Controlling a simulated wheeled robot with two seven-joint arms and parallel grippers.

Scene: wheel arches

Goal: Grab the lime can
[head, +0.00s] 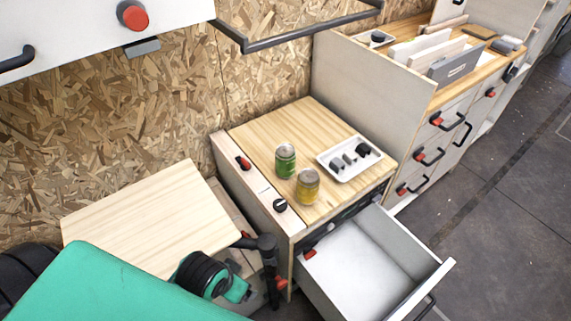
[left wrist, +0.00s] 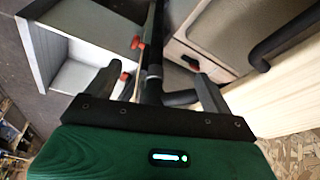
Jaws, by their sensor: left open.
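A green can with a silver top, the lime can (head: 285,161), stands upright on the wooden top of the low cabinet. A yellow can (head: 307,187) stands just in front of it, to the right. My left arm comes in from the lower left, below and left of both cans; its gripper fingers are not clear in the head view. In the left wrist view my left gripper (left wrist: 156,85) is open, with a dark post between or behind its fingers. Neither can shows in that view. My right gripper is not in view.
A white tray (head: 349,158) with dark items lies right of the cans. An open, empty drawer (head: 365,260) juts out below the cabinet top (head: 310,120). A wooden board (head: 145,215) and black post (head: 269,265) stand left of the cabinet. A dark rail (head: 300,35) hangs above.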

